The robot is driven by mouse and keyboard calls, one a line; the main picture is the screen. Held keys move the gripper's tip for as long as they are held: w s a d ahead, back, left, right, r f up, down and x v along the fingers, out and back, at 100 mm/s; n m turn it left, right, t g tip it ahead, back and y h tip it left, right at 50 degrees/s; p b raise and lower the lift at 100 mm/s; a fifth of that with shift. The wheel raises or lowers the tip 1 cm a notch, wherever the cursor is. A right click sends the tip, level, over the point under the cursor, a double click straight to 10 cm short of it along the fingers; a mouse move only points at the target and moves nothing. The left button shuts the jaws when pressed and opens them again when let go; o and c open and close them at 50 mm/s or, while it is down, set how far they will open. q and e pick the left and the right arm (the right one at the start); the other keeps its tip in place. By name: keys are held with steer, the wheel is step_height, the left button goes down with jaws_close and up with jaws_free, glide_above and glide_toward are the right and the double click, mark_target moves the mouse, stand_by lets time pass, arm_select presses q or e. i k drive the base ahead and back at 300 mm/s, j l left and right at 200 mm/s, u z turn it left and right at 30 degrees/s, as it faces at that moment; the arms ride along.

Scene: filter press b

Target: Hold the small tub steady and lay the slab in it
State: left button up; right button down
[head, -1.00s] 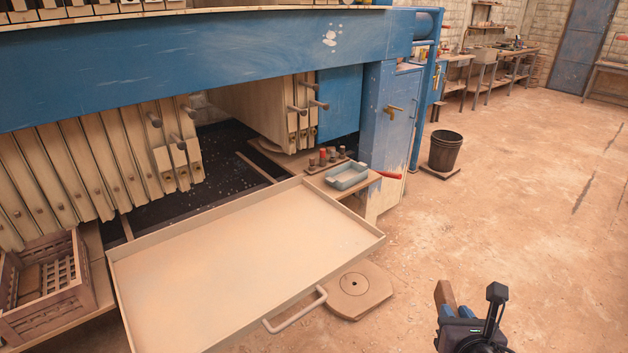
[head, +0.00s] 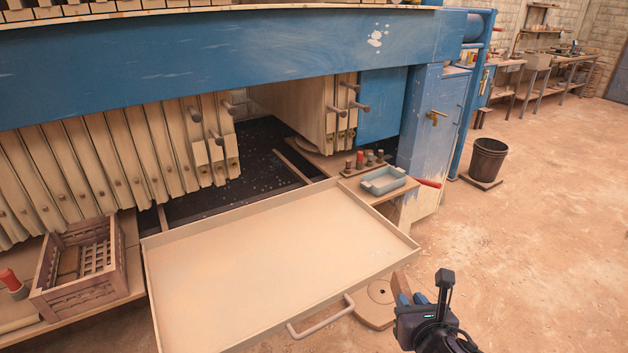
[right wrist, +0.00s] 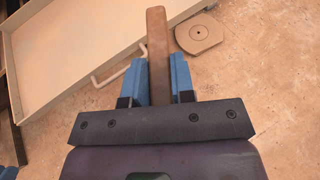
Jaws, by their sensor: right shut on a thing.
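The small tub (head: 383,181) is a shallow blue-grey tray with raised ends. In the head view it sits on a wooden shelf right of the big pan, beside several small bottles. My right gripper (head: 408,298) is at the lower right, in front of the pan and well short of the tub. It is shut on the slab (head: 399,283), a brown bar. In the right wrist view the slab (right wrist: 157,45) sticks out forward between the blue fingers (right wrist: 160,80). My left gripper does not show clearly, and nothing holds the tub.
The wide tan pan (head: 270,265) with a front handle (head: 320,318) lies between me and the press plates (head: 110,155). A lattice crate (head: 85,270) stands at left. A red-handled tool (head: 428,183) lies near the tub. Open floor (head: 540,260) is at right, with a bucket (head: 487,158).

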mark_target(384, 181)
steer(key=i+l+u, duration=0.15)
steer(key=l, duration=0.15)
steer(key=i+l+u, duration=0.1)
steer(key=l, duration=0.25)
steer(key=i+l+u, duration=0.15)
steer(key=l, duration=0.2)
steer(key=i+l+u, duration=0.1)
steer(key=l, duration=0.25)
steer(key=i+l, duration=0.15)
steer(key=l, duration=0.2)
steer(key=i+l, duration=0.15)
steer(key=l, duration=0.25)
steer(key=i+l, duration=0.15)
steer(key=l, duration=0.2)
steer(key=i+l+u, duration=0.1)
steer(key=l, duration=0.3)
steer(key=i+l, duration=0.15)
steer(key=l, duration=0.25)
